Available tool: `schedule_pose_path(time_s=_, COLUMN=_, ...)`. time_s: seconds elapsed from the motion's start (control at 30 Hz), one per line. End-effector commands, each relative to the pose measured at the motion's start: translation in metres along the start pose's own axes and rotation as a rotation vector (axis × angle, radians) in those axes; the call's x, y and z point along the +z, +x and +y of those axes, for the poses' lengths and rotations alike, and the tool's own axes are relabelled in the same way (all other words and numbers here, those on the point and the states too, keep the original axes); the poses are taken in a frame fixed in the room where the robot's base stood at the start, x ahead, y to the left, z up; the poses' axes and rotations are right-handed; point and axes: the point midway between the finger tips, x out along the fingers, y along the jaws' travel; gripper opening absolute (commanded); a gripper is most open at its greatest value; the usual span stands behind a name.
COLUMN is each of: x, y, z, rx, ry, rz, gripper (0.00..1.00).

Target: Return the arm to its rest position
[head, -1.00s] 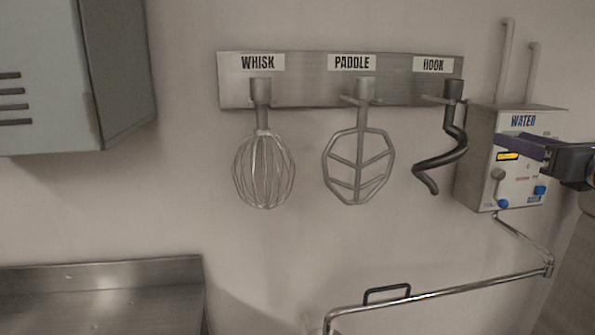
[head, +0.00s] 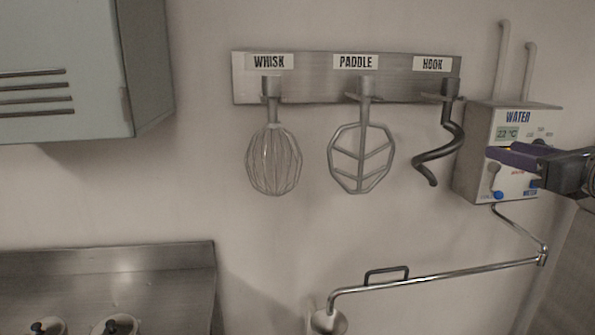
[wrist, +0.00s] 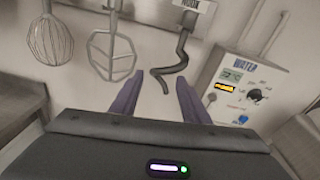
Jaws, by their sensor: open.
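My gripper (head: 512,156) shows at the right of the head view, in front of the water unit and covering part of its face. In the wrist view its two purple fingers (wrist: 160,98) stand apart with nothing between them. Past the fingertips in the wrist view, the dark spiral hook (wrist: 178,68) hangs on the wall. The water unit (wrist: 241,82) is to the right of the fingers there. It also shows in the head view (head: 480,150), with a display reading about 22 °C.
A wall rack (head: 315,90) holds the whisk (head: 273,160), the paddle (head: 361,158) and the hook (head: 440,150). A metal spout pipe (head: 440,276) reaches across below. A grey cabinet (head: 150,70) hangs upper left above a steel surface (head: 120,262) with two dark-knobbed round things.

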Motion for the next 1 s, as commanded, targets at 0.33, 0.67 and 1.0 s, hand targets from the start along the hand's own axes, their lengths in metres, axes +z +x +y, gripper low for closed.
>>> schedule_pose_path(time_s=0.33, x=-0.036, y=0.012, z=0.075, rx=0.127, ry=-0.270, rz=0.136, gripper=0.42)
schedule_pose_path(time_s=0.67, x=-0.114, y=-0.003, z=0.199, rx=0.428, ry=-0.844, rz=0.314, gripper=0.42)
schedule_pose_path(time_s=1.0, x=-0.200, y=-0.061, z=0.289, rx=0.828, ry=-1.551, rz=0.365, gripper=0.42)
